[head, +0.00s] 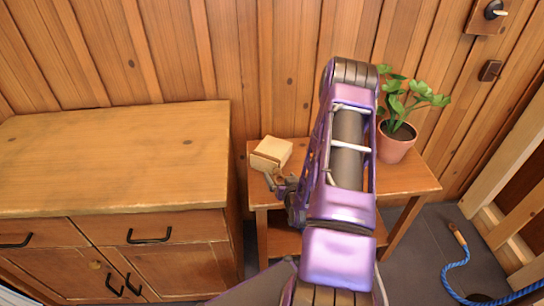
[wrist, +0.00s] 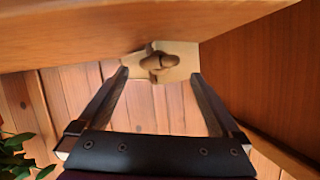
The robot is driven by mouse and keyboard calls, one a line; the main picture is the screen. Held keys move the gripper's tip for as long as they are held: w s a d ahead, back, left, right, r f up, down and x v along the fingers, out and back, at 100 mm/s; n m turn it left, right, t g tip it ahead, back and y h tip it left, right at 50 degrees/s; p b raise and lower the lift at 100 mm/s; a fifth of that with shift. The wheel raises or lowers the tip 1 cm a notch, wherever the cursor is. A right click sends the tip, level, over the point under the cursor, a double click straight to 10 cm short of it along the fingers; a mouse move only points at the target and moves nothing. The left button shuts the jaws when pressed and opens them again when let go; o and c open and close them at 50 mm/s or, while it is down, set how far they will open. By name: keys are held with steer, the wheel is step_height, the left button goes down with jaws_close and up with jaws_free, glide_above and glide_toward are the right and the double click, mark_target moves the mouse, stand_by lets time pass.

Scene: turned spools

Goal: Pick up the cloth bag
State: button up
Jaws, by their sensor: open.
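A pale tan, boxy thing (head: 272,153), the only thing here that could be the cloth bag, sits at the left end of the small wooden table (head: 402,180). It also shows in the wrist view (wrist: 180,55), with a brown rounded lump on its near side, between and beyond my fingertips. Cloth texture cannot be made out. My gripper (head: 275,183) is at the table's front left, close in front of the tan thing; it also shows in the wrist view (wrist: 160,75). Its fingers are wide apart with nothing held. Contact cannot be told.
A potted plant (head: 396,140) stands at the table's right end. A wooden cabinet (head: 115,160) rises close to the table's left. A plank wall (head: 270,60) is behind. A blue rope (head: 452,275) lies on the floor at right. My arm hides the table's middle.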

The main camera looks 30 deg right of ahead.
mark_target(277, 174)
steer(key=shift+b+x, duration=0.4)
steer(key=shift+x, duration=2.55)
steer(key=shift+a+f, duration=0.1)
steer(key=shift+a, duration=0.05)
jaws_close()
